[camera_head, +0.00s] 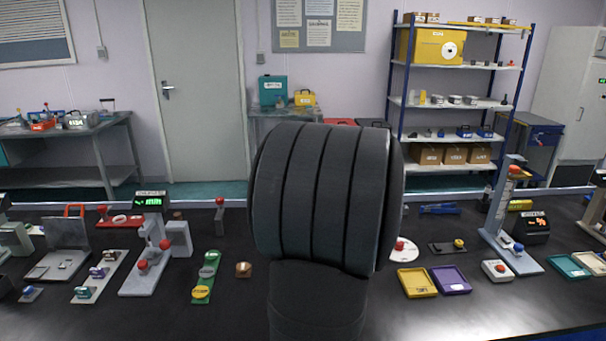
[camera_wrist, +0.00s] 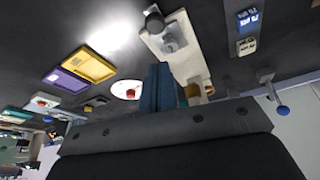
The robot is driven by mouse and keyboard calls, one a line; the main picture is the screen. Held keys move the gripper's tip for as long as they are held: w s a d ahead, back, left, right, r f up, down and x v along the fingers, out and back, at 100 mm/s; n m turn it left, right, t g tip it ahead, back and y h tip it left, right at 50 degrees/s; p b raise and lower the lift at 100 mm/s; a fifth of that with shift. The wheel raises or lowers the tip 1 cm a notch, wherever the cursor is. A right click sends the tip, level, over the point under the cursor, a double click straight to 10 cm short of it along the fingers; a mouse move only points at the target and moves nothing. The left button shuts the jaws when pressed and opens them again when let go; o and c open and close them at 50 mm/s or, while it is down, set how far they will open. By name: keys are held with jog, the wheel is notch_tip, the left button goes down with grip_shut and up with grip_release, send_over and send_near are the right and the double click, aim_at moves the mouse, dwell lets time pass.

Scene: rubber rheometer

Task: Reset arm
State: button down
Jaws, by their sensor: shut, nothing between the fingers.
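In the wrist view my gripper (camera_wrist: 158,88) shows as two narrow blue-grey fingers pressed together above its dark body. It is shut and holds nothing. The fingers are in front of a pale device (camera_wrist: 182,48) with a dark round knob. I cannot tell how high they are above the bench. In the head view a large black ribbed part of my arm fills the middle and hides the gripper and the bench behind it.
The black bench (camera_head: 235,315) holds instruments on both sides. A yellow tray (camera_head: 416,282) and a purple tray (camera_head: 450,279) lie to the right of the arm. A green strip (camera_head: 207,275) and a copper-coloured piece (camera_head: 243,269) lie to the left. The front edge strip is mostly clear.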

jog(key=shift+s+x, duration=0.2)
jog(key=shift+x, duration=4.2)
jog(key=c, duration=1.2)
grip_release()
jog(key=shift+f, duration=0.1)
jog(key=o, duration=0.4)
jog(key=shift+w, duration=0.1)
jog(key=o, duration=0.8)
notch_tip(320, 180, up, 6)
jog(key=w+m+g, duration=0.1)
jog(key=w+m, duration=0.1)
jog(key=m, duration=0.4)
jog(key=shift+g+y, duration=0.3)
notch_tip(320, 180, up, 8)
jog(key=m+g, duration=0.2)
jog(key=m, duration=0.7)
notch_tip(320, 180, down, 9)
jog(key=shift+w+a+f, duration=0.15)
jog(key=shift+w+a, duration=0.2)
